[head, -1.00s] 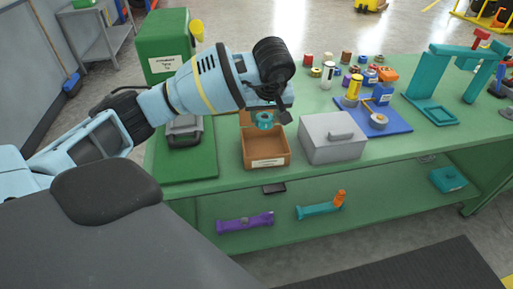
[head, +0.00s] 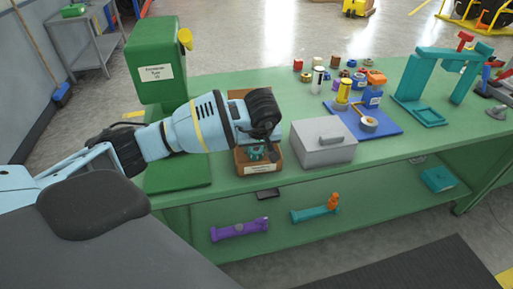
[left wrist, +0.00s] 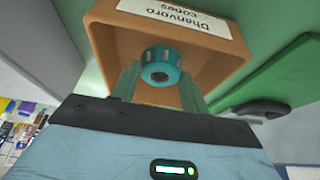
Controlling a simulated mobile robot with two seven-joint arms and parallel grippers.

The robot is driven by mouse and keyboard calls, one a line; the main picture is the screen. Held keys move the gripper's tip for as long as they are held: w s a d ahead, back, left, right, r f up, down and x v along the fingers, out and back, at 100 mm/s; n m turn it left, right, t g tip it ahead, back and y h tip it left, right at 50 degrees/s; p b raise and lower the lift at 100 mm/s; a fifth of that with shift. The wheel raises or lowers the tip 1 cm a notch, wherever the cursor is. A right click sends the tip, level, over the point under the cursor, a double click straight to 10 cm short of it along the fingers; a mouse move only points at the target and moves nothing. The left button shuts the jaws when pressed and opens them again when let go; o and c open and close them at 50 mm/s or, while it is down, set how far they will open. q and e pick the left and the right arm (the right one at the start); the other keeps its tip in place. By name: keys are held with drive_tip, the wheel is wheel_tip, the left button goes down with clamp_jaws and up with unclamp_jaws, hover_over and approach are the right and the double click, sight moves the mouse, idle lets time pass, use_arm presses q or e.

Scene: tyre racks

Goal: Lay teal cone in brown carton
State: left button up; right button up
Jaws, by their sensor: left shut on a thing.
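The teal cone (left wrist: 161,66) sits between the two fingers of my left gripper (left wrist: 163,85) in the left wrist view. My left gripper is shut on it. The brown carton (left wrist: 222,62) is open, with a white label on its front wall, and surrounds the cone in that view. In the head view, the carton (head: 259,171) stands on the green bench, and the left gripper (head: 258,155) is over or inside its opening with the cone low in it. My wrist hides much of the carton. Whether the cone touches the carton floor cannot be told. My right gripper is not in view.
A grey lidded box (head: 323,141) stands close to the carton's right. A green dispenser (head: 157,62) stands behind left. A blue mat (head: 364,117) with bottles and a tape roll lies further right. A teal stand (head: 433,87) is at the bench's right.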

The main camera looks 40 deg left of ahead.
use_arm(q)
drive_tip(key=shift+f, duration=0.3)
drive_tip(key=shift+f, duration=0.2)
drive_tip(key=o, duration=1)
drive_tip(key=shift+r, duration=0.35)
drive_tip(key=v, duration=1.1)
drive_tip(key=shift+s+r+p, duration=0.1)
drive_tip(key=shift+r+p, duration=0.25)
